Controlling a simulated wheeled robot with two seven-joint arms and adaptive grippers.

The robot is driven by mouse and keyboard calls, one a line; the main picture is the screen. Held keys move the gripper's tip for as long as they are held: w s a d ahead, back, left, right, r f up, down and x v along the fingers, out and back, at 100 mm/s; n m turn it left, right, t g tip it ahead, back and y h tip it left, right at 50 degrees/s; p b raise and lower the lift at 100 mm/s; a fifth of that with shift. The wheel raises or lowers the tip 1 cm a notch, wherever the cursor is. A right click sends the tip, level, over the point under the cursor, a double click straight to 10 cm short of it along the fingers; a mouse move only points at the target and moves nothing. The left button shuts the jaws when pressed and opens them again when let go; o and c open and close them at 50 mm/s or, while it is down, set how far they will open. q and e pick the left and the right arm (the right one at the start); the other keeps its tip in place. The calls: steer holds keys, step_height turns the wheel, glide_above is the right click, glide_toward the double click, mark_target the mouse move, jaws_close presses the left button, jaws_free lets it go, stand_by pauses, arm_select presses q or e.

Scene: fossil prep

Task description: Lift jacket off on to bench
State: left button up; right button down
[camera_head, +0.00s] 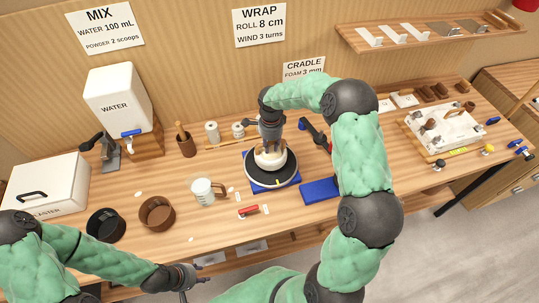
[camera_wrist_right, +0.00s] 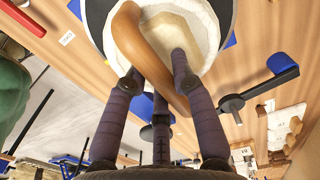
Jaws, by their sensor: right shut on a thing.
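The white plaster jacket (camera_head: 270,158) sits over the round black-and-white turntable (camera_head: 272,180), which rests on a blue base. In the right wrist view the jacket (camera_wrist_right: 205,30) is bowl-like, with a pale hollow and a curved brown piece (camera_wrist_right: 150,60) across it, close to my fingers. Whether the jacket touches the turntable cannot be told. My left gripper (camera_head: 186,284) is empty near the bench's front edge, apart from the jacket; its fingers are too small to read.
A glass cup (camera_head: 202,191), a red-handled tool (camera_head: 248,211) and a brown bowl (camera_head: 157,213) lie left of the turntable. A blue pad (camera_head: 320,190) lies to its right. A white tray (camera_head: 443,128) with brown pieces stands further right. Bare bench shows at front centre.

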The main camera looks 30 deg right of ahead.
steer(key=shift+r, duration=0.45)
steer(key=shift+r+p, duration=0.5)
steer(key=shift+r, duration=0.8)
steer(key=shift+r, duration=0.1)
steer(key=shift+r+p, duration=1.2)
steer(key=shift+r, duration=1.25)
steer(key=shift+f, duration=0.1)
